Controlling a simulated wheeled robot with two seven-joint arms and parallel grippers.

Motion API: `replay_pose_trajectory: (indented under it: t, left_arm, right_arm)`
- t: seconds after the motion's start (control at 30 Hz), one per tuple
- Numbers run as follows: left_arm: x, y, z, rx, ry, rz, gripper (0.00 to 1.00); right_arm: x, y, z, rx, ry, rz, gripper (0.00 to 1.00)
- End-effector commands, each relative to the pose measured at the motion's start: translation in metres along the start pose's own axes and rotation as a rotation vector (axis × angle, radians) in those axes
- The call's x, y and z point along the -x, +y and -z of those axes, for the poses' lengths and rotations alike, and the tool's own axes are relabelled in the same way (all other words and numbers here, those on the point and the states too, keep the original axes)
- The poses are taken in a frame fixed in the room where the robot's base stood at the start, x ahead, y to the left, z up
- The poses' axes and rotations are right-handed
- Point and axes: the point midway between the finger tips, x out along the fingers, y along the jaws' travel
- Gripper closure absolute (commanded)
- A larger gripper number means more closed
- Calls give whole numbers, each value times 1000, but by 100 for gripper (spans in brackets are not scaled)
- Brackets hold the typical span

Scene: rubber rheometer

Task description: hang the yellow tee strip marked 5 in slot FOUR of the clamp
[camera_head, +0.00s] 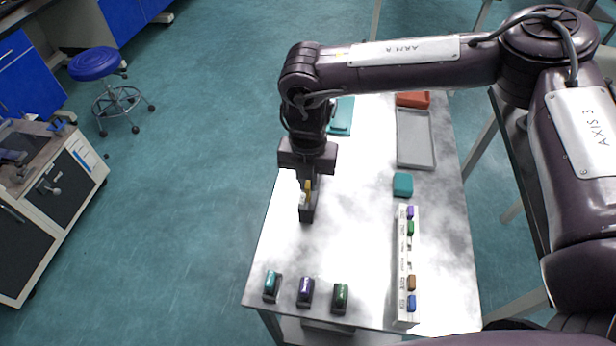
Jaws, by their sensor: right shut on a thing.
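The yellow tee strip (308,186) shows as a small yellow patch at the fingers of my right gripper (306,199). The gripper is shut on it, over the left part of the table. The strip's mark cannot be read, and most of it is hidden by the dark fingers. The clamp (402,262) is a long white bar at the right of the table. Purple (410,212) and green (410,228) strips sit towards its far end, brown (411,283) and blue (411,303) towards its near end. Its middle stretch shows no coloured strip. My left gripper is not in view.
Teal (270,284), purple (305,290) and green (340,296) pieces stand in dark holders along the near edge. A teal block (402,184), grey tray (416,140) and red item (411,99) lie beyond the clamp. The table (350,245) is clear between gripper and clamp.

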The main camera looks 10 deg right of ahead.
Motion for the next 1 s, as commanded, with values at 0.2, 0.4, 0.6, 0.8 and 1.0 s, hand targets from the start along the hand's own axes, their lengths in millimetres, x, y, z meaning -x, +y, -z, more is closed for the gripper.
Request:
replay_pose_trajectory:
  t: [0.2,0.4,0.6,0.8,1.0]
  left_arm:
    - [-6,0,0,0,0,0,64]
    - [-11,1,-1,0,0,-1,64]
    - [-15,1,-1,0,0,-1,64]
    - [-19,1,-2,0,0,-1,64]
    - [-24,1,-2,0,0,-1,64]
  right_arm:
    - [-9,0,0,-1,0,0,100]
    - [-16,0,0,0,-1,0,100]
    - [-23,0,0,0,0,-1,100]
    - [-30,0,0,0,1,0,100]
    - [-36,0,0,0,0,-1,100]
